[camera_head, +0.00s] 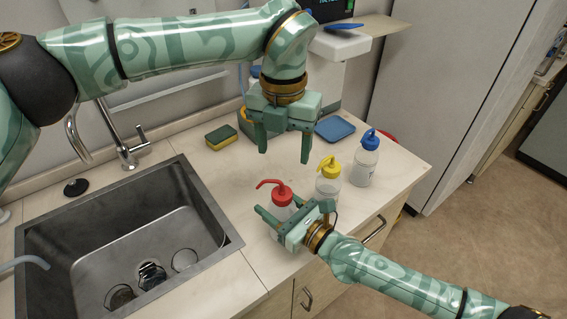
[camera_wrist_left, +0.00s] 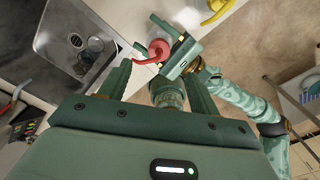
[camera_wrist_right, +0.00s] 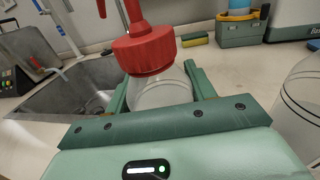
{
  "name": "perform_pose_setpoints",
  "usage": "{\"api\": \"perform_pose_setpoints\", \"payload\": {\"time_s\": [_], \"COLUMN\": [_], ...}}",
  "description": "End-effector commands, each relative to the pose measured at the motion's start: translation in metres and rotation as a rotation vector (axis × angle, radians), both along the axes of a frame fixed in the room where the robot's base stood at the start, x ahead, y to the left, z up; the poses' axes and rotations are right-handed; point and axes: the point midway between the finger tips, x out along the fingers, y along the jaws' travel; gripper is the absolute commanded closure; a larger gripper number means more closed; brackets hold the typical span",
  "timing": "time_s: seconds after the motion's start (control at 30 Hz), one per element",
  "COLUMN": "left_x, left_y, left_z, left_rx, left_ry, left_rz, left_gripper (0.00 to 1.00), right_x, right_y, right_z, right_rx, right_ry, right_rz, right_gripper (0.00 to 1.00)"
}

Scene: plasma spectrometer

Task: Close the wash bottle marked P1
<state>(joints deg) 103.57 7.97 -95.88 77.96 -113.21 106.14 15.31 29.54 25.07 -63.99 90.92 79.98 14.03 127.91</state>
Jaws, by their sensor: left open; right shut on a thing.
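A wash bottle with a red cap and bent red spout (camera_head: 281,195) stands upright at the counter's front, right of the sink. My right gripper (camera_head: 283,213) is shut around its clear body, just below the cap. In the right wrist view the red cap (camera_wrist_right: 145,50) sits on top of the bottle's neck; whether it is fully tight cannot be told. My left gripper (camera_head: 284,156) is open and empty, above and behind the bottle, fingers pointing down. The left wrist view shows the red cap (camera_wrist_left: 158,48) beyond its fingers. No P1 mark is readable.
A yellow-capped bottle (camera_head: 328,186) and a blue-capped bottle (camera_head: 364,168) stand just right of the held one. The steel sink (camera_head: 228,238) lies left. A sponge (camera_head: 221,137) and a blue pad (camera_head: 335,129) lie at the back. The counter between sponge and bottle is clear.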

Motion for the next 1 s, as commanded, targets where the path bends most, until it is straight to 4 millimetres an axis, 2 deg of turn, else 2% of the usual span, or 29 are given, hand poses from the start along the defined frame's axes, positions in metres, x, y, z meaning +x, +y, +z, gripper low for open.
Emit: {"api": "perform_pose_setpoints", "payload": {"time_s": [0.13,0.43,0.47,0.53,0.87,1.0], "left_x": [0.000,-0.001,-0.001,-0.001,0.000,-0.001], "left_y": [0.000,0.000,0.000,0.000,0.000,0.000], "left_z": [0.012,0.014,0.014,0.014,0.014,0.014], "left_rx": [0.000,0.000,0.000,0.000,0.000,0.001], "left_ry": [0.001,0.002,0.002,0.002,0.002,0.002], "left_rz": [0.000,-0.001,-0.001,-0.001,0.000,0.000], "left_gripper": [0.38,0.38,0.38,0.38,0.38,0.38], "right_x": [0.000,0.000,0.000,0.000,-0.001,-0.011], "right_y": [0.000,0.000,0.000,0.000,-0.002,-0.013], "right_z": [0.000,0.000,0.000,0.000,0.000,-0.001], "right_rx": [0.000,0.000,0.000,0.000,0.000,-0.001], "right_ry": [0.000,0.000,0.000,0.000,0.000,0.001], "right_rz": [0.000,0.000,0.000,0.000,0.000,-0.001], "right_gripper": [1.00,1.00,0.40,0.21,0.20,0.20]}}
